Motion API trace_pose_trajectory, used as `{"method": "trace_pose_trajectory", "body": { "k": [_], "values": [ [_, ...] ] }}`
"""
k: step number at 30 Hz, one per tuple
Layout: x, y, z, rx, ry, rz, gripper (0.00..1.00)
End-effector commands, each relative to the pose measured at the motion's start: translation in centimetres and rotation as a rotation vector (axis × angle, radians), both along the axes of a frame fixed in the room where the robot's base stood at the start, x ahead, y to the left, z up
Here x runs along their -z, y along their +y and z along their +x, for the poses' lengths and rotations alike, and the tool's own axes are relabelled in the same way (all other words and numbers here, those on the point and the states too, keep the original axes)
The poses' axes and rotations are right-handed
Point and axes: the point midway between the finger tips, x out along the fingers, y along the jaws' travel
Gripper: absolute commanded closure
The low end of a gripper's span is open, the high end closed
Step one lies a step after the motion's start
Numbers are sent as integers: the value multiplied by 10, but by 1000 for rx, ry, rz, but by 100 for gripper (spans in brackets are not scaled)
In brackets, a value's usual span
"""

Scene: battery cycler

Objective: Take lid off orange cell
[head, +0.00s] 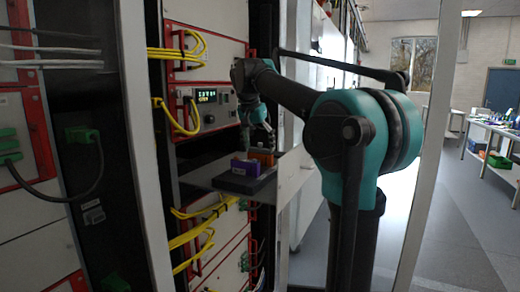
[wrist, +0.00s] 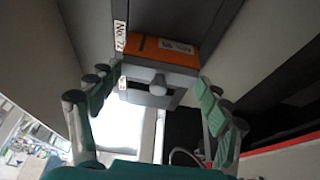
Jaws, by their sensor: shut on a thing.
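The orange cell (head: 262,155) stands in a dark holder (head: 246,184) on a shelf pulled out of the rack, beside a purple cell (head: 245,167). In the wrist view the orange cell (wrist: 150,47) shows a white label. A grey lid (wrist: 160,72) with a rounded knob is at the near end of the orange cell. In the head view my gripper (head: 260,138) is right above the orange cell. I cannot tell whether lid and cell touch.
An instrument with a green display (head: 207,96) and yellow cables (head: 205,225) are close to the shelf (head: 208,177). A white rack post (head: 145,140) stands at the left. A bench with a green bin (head: 498,160) is far right, with open floor before it.

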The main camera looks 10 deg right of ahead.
Motion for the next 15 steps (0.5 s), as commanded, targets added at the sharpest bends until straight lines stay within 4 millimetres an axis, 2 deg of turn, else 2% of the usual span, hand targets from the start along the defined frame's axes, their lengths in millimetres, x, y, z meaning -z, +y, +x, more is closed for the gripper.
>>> {"method": "trace_pose_trajectory", "body": {
  "k": [8, 11, 15],
  "values": [
    [-7, 0, 0, 0, 0, 0, 38],
    [-17, 0, 0, 0, 0, 0, 38],
    [-42, 0, 0, 0, 0, 0, 38]
  ]
}}
